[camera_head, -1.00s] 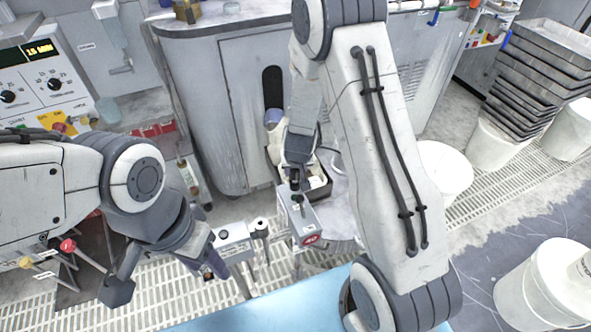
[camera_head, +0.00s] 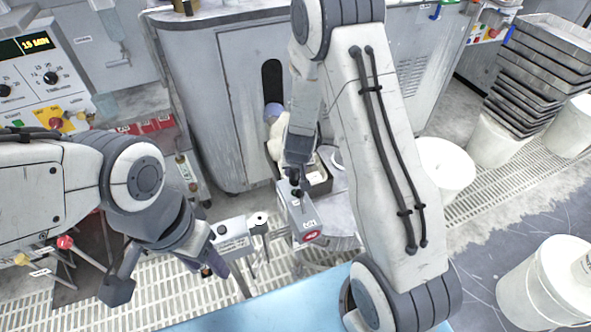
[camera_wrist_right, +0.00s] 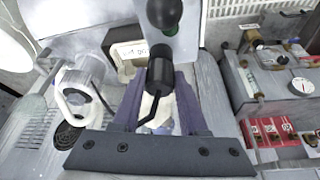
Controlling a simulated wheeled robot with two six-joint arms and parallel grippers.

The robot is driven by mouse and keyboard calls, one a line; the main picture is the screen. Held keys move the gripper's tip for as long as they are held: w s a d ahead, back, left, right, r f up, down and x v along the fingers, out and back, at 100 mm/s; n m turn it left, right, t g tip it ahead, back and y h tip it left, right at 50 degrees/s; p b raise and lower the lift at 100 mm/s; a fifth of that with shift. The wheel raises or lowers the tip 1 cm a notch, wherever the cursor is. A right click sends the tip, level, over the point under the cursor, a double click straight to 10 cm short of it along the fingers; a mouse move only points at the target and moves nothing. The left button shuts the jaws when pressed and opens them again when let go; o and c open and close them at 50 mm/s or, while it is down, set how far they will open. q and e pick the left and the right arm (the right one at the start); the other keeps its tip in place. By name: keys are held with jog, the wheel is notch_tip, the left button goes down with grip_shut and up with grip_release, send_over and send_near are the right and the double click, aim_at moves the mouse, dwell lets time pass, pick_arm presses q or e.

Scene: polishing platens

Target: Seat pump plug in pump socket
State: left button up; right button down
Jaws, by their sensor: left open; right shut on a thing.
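My right gripper (camera_head: 298,168) points down over a grey box (camera_head: 300,218) with a red round label. In the right wrist view, its two purple fingers (camera_wrist_right: 160,95) are shut on a black cylindrical plug (camera_wrist_right: 160,70) with a thin bent black lead. The plug's far end is close to a grey panel (camera_wrist_right: 184,42) bearing a round black part (camera_wrist_right: 163,12). I cannot tell whether the plug touches that panel or which part is the pump socket. My left gripper (camera_head: 212,265) is open and empty, lower left, apart from the box.
A black-rimmed tray (camera_head: 318,185) with pale items stands behind the box. A grey cabinet (camera_head: 232,120) is behind that. A white bucket (camera_head: 445,168) and stacked metal trays (camera_head: 540,75) stand right. A blue surface (camera_head: 270,315) lies in front.

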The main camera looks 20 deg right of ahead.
jog(key=shift+c, duration=1.8)
grip_release()
jog(key=d+p+v, duration=0.1)
jog(key=p+v, duration=0.4)
jog(key=v, duration=0.5)
jog(key=shift+s+a+r+p, duration=0.15)
jog(key=shift+a+p, duration=0.15)
jog(key=shift+a, duration=0.2)
